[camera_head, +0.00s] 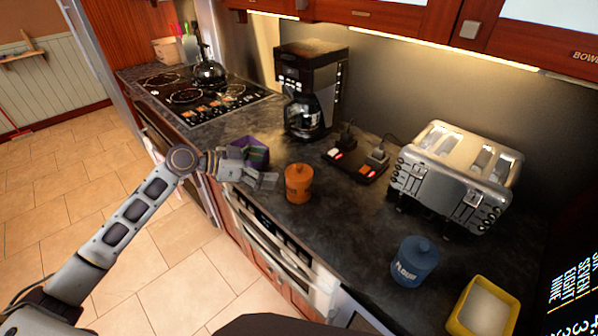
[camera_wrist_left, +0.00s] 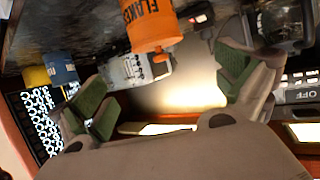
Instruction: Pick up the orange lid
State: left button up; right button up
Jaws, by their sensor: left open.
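The orange lid (camera_head: 298,171) with its small knob sits on an orange canister (camera_head: 297,191) on the dark counter. In the left wrist view, turned upside down, the lid (camera_wrist_left: 156,43) shows under the canister lettered "FLAKES" (camera_wrist_left: 147,14). My left gripper (camera_head: 264,177) is just left of the canister, near lid height, pointing toward it. Its green-padded fingers (camera_wrist_left: 168,88) are spread wide in the wrist view, with nothing between the pads. The lid appears beyond the fingers and apart from them. My right gripper is out of view.
A purple box (camera_head: 250,150) stands behind my left gripper. A coffee maker (camera_head: 311,85) and power strip (camera_head: 355,163) are behind the canister. A toaster (camera_head: 455,180), blue canister (camera_head: 413,262) and yellow container (camera_head: 484,305) stand to the right. Counter between orange and blue canisters is clear.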

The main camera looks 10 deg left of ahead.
aim_at(295, 173)
pick_arm(q)
jog(key=x, duration=0.3)
jog(key=shift+w+d+p, duration=0.15)
jog(key=shift+d+p, duration=0.1)
jog(key=shift+p, duration=0.05)
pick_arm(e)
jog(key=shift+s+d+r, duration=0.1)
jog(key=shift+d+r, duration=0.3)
pick_arm(q)
jog(key=shift+d, duration=0.1)
jog(key=shift+w+d+f+p, duration=0.1)
jog(key=shift+w+d+p, duration=0.55)
jog(key=shift+d, duration=0.35)
jog(key=shift+x, duration=0.8)
jog(key=shift+w+d+f+p, duration=0.3)
jog(key=shift+d+p, duration=0.05)
jog(key=shift+d, duration=0.1)
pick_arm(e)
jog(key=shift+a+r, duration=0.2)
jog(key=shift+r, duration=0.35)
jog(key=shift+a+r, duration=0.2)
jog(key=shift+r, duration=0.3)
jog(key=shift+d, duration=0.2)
